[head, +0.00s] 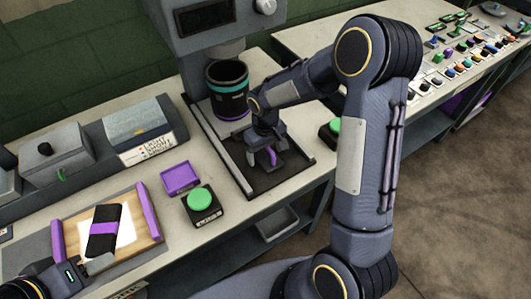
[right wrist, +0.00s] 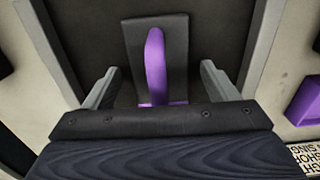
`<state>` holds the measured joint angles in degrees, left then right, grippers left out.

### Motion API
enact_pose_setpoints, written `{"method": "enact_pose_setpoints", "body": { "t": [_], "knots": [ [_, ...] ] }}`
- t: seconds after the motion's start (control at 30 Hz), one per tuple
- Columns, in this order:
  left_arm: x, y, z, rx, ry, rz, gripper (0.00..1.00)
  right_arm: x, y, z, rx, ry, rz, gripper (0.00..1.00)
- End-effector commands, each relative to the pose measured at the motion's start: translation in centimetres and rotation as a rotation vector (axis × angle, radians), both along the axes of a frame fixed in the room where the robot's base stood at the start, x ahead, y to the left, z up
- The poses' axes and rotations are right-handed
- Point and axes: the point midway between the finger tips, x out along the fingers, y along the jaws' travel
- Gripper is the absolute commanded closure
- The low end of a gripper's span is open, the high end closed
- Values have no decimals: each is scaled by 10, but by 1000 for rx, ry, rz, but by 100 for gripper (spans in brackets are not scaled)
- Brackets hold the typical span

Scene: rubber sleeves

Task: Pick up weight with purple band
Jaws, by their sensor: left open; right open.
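A black block with a purple band (head: 103,232) lies on a white sheet on a wooden board at the lower left. My left gripper (head: 97,264) is open close to its near end; whether they touch is unclear. My right gripper (head: 268,153) is open, low over the dark tray under the press. In the right wrist view its two fingers (right wrist: 160,72) stand either side of a purple upright handle (right wrist: 155,62) on a dark plate (right wrist: 178,32), with gaps visible. The handle also shows in the head view (head: 271,157). A black cylinder with teal and purple bands (head: 229,88) stands under the press head.
The tray's grey rails (head: 222,137) flank my right gripper. A green button (head: 199,199) and a purple dish (head: 180,178) sit between the board (head: 142,236) and the tray. Grey boxes (head: 55,157) line the back left. Many small coloured parts cover the far right bench.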

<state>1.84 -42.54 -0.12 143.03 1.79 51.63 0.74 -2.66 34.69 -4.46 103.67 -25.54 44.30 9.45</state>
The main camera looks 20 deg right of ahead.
Motion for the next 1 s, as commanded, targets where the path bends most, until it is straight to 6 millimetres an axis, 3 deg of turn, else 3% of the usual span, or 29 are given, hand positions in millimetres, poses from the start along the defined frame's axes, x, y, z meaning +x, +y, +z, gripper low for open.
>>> {"method": "enact_pose_setpoints", "body": {
  "t": [0.17,0.77,1.0],
  "knots": [
    [0,0,0,0,0,0,57,0,0,0,0,0,0,20],
    [0,0,0,0,0,0,57,0,0,0,0,-1,0,96],
    [0,0,0,0,0,0,57,1,0,2,1,-4,0,96]
  ]
}}
